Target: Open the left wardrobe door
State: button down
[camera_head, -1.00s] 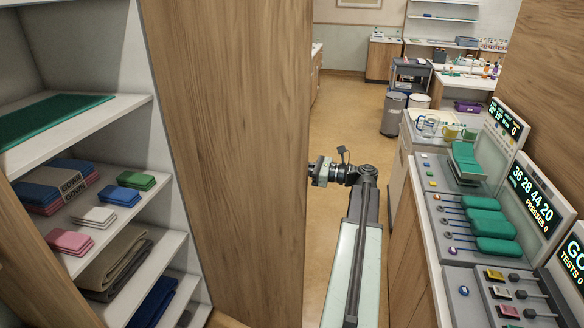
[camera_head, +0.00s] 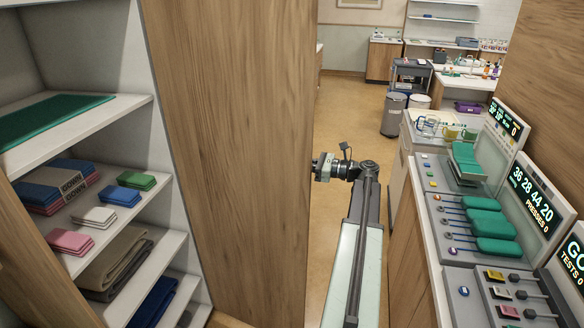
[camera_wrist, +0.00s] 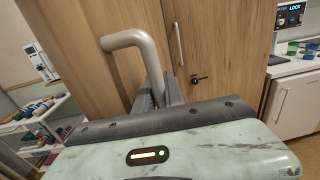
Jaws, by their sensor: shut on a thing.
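A tall wooden wardrobe panel (camera_head: 235,160) fills the middle of the head view, beside open shelves. It looks like a door standing out from the wardrobe, though its hinge side is unclear. My gripper (camera_head: 322,168) is at the panel's right edge, its tips hidden behind it. In the wrist view a bent grey bar handle (camera_wrist: 128,40) stands out from a wooden door (camera_wrist: 125,75). My gripper (camera_wrist: 158,90) is shut on this handle, with dark fingers on either side of its lower part. A second wooden door (camera_wrist: 220,50) with a dark latch shows to the right.
Shelves (camera_head: 130,222) on the left hold folded cloths. A counter (camera_head: 435,255) with green levers and displays runs along the right, close to my arm. Grey bins (camera_head: 393,114) and a cart (camera_head: 411,73) stand farther back. Open floor (camera_head: 345,110) lies between.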

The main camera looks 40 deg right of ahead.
jog(key=d, duration=0.1)
jog(key=w+d, duration=0.1)
jog(key=d, duration=0.1)
jog(key=w+d, duration=0.1)
jog(key=shift+w+d, duration=0.25)
jog(key=shift+d, duration=0.15)
jog(key=c, duration=1.7)
grip_release()
jog(key=v, duration=0.7)
jog(key=shift+s+d, duration=0.2)
jog(key=shift+s, duration=0.15)
